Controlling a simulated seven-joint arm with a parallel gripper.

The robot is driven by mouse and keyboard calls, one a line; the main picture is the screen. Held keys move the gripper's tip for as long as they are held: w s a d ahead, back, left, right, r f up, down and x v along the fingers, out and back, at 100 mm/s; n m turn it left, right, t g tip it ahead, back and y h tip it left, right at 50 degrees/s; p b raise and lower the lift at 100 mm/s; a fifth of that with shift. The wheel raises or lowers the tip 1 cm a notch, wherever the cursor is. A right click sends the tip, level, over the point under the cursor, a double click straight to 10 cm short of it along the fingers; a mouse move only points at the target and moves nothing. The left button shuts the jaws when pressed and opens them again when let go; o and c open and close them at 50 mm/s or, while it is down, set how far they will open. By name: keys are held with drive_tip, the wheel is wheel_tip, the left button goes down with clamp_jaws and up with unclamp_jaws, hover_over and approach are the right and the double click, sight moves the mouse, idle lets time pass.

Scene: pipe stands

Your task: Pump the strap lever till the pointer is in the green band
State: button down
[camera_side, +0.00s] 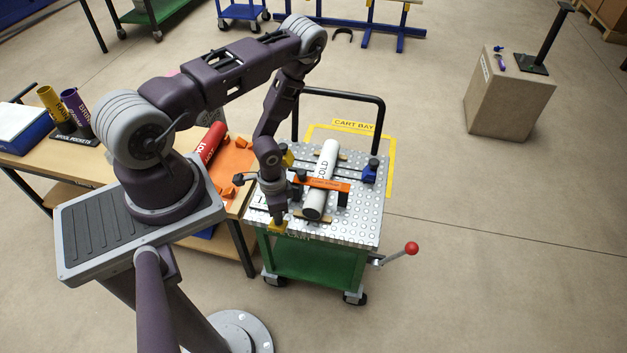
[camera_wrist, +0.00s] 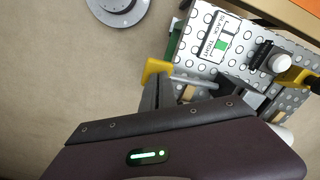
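A white pipe marked COLD (camera_side: 325,172) lies on the studded cart top, with an orange strap (camera_side: 322,184) across it. My gripper (camera_side: 278,226) points down at the cart's near left corner, left of the pipe. In the wrist view my gripper (camera_wrist: 226,76) has its yellow-tipped fingers wide apart. A thin grey rod (camera_wrist: 198,82) shows between them; I cannot tell whether it is the strap lever. A gauge plate (camera_wrist: 218,42) marked SLACK and TIGHT has a green band (camera_wrist: 222,45). The pointer's place is too small to tell. My wrist housing hides the lower part of that view.
A black post with a pale round end (camera_wrist: 278,62) stands beside the gauge. A red-knobbed lever (camera_side: 411,248) sticks out from the cart's right side. A bench (camera_side: 70,160) with a red pipe (camera_side: 211,142) stands to the left.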

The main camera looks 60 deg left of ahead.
drive_tip(key=shift+f, duration=1.3)
drive_tip(key=shift+r, duration=3.4)
drive_tip(key=shift+f, duration=0.1)
drive_tip(key=shift+f, duration=3.25)
drive_tip(key=shift+r, duration=3.4)
